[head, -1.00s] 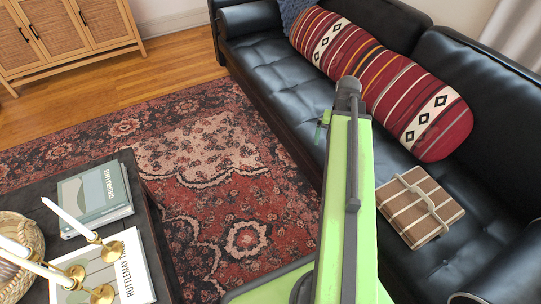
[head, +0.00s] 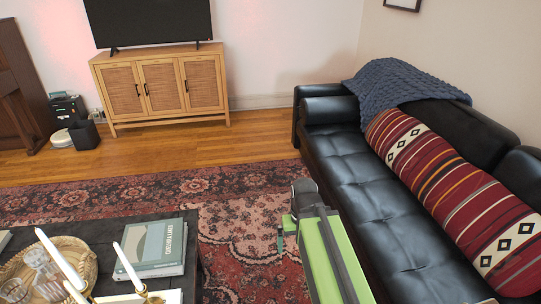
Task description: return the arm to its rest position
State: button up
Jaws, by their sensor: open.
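My green arm (head: 333,262) reaches up from the bottom edge of the head view, right of centre, with a dark joint (head: 305,194) at its far end. A small green part of my arm (head: 287,223) sticks out to the left just below that joint. My gripper's fingers cannot be made out; the arm link hides what lies behind it. No held object shows.
A black sofa (head: 345,165) with a long striped red cushion (head: 453,190) and a blue throw (head: 408,90) stands at right. A dark coffee table (head: 105,228) with books (head: 152,248) and candles is at lower left. The patterned rug (head: 245,215) between them looks clear.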

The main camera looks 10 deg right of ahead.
notch_tip(320, 180, up, 22)
jog(key=p, duration=1.9)
jog(key=shift+f, duration=0.15)
